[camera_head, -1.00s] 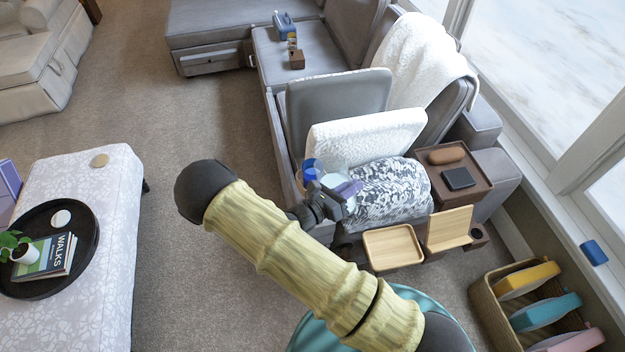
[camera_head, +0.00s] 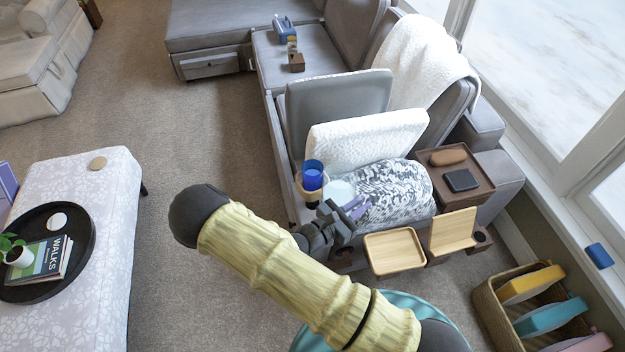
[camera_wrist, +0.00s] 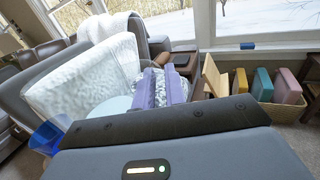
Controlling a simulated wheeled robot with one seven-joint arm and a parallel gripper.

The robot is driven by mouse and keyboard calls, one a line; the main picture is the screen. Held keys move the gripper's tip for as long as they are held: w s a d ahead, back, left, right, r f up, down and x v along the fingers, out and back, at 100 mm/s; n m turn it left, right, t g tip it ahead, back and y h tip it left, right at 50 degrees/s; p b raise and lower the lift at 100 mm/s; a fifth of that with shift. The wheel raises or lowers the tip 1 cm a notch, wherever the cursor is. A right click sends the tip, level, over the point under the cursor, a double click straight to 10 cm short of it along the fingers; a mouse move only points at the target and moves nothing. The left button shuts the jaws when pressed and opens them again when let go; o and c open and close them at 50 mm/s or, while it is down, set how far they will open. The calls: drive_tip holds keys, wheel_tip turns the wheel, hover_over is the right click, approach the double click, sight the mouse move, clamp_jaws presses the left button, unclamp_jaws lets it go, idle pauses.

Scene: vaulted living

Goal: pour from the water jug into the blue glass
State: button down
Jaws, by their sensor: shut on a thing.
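The blue glass (camera_head: 313,178) stands upright in a light ring-like holder on the sofa's near arm; it also shows at the left edge of the wrist view (camera_wrist: 45,137). The pale, translucent water jug (camera_head: 340,190) is just right of the glass, partly hidden by my gripper; its pale body shows in the wrist view (camera_wrist: 112,106). My gripper (camera_head: 357,208) has purple fingers, which show in the wrist view (camera_wrist: 160,90), and is shut on the jug. The jug's tilt, its spout and any water in it cannot be made out.
A patterned cushion (camera_head: 395,193) and a white cushion (camera_head: 365,138) lie close behind the jug. A wooden tray (camera_head: 393,250) and a wooden stand (camera_head: 452,232) are to the right. A basket (camera_head: 490,318) with coloured items stands at lower right. Carpet is clear at left.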

sight(361, 198)
drive_tip(key=shift+r+p, duration=1.8)
drive_tip(key=shift+r, duration=0.35)
drive_tip(key=shift+w, duration=0.1)
